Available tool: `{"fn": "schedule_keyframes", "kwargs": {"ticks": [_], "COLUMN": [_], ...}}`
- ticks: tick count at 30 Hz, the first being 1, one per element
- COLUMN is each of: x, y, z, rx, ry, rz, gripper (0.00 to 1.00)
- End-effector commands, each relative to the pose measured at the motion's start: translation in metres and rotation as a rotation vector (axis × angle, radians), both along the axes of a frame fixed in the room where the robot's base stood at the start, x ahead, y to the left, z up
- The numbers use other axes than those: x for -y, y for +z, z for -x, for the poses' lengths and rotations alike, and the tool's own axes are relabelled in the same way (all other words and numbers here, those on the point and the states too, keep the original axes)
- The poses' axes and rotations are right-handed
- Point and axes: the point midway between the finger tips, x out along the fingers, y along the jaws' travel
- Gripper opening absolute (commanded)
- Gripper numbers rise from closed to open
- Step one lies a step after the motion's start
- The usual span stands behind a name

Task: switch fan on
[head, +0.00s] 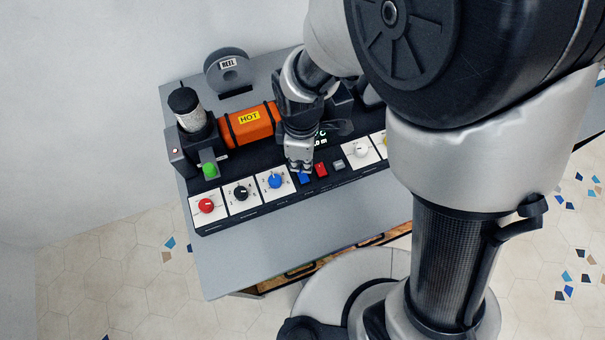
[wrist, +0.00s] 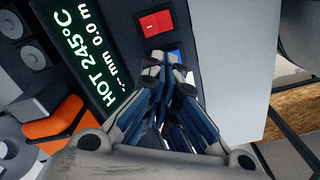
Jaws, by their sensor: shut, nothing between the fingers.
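A row of small switches sits on the dark front panel: a blue switch (head: 304,179), a red switch (head: 321,170) and a grey switch (head: 338,164). Their labels are too small to read, so I cannot tell which one is the fan's. My gripper (head: 300,168) is shut and empty, pointing down at the blue switch. In the wrist view the fingertips (wrist: 164,58) partly cover the blue switch (wrist: 177,57). The red switch (wrist: 155,24) shows clear beside them. I cannot tell whether the fingers touch the blue switch.
A red knob (head: 206,206), a black knob (head: 241,193), a blue knob (head: 275,180) and a white knob (head: 361,150) flank the switches. An orange barrel marked HOT (head: 248,124) lies behind. A green display (wrist: 95,60) reads HOT 245°C. The grey tabletop (head: 250,250) in front is bare.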

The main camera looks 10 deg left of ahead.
Motion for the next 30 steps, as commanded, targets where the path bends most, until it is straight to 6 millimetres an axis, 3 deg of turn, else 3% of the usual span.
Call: {"fn": "schedule_keyframes", "kwargs": {"ticks": [30], "x": [0.0], "y": [-0.016], "z": [0.0], "rx": [-0.001], "ry": [0.0], "rz": [0.0], "gripper": [0.0]}}
